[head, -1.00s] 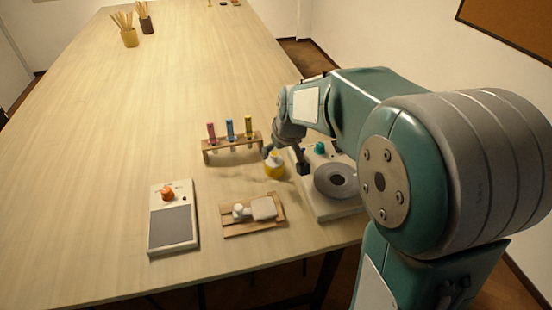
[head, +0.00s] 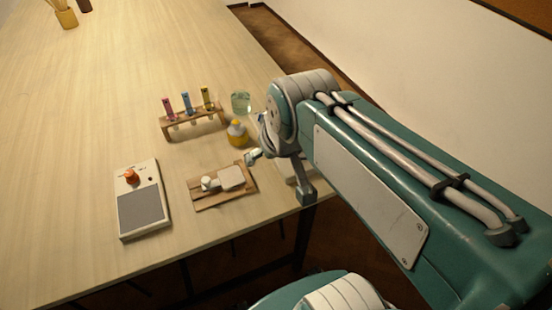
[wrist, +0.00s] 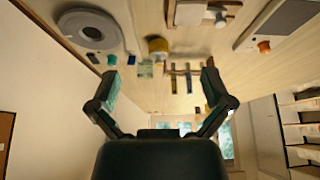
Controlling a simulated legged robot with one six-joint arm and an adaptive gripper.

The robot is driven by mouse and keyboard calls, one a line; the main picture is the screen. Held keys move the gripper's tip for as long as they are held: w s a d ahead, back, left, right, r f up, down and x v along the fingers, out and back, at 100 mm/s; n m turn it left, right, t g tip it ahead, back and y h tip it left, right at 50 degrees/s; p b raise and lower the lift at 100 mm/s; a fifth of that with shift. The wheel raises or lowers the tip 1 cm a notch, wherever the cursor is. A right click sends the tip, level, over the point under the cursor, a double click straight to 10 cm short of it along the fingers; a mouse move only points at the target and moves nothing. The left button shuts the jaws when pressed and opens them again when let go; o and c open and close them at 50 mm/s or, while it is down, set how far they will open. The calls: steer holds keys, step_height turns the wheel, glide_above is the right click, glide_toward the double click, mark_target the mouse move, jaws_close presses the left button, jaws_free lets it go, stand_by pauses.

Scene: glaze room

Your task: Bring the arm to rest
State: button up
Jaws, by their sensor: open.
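My gripper (head: 279,178) is at the table's right edge in the head view, its two fingers spread apart. In the wrist view the gripper (wrist: 160,82) is also open, with nothing between its fingertips. My arm reaches in from the right and stands clear of the yellow bottle (head: 236,134), which is upright on the table. The base with a grey disc is mostly hidden behind my gripper in the head view; its grey disc (wrist: 90,29) shows in the wrist view.
A wooden rack (head: 195,121) holds pink, blue and yellow tubes. A glass beaker (head: 240,102) stands beside it. A wooden board (head: 208,201) carries white pieces. A grey-topped device (head: 142,209) with an orange knob is at left. Floor and a bare wall (head: 400,70) lie to the right.

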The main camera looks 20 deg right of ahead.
steer(key=shift+m, duration=0.3)
steer(key=s, duration=0.2)
steer(key=s+f, duration=0.1)
steer(key=s, duration=0.1)
steer(key=shift+s, duration=0.25)
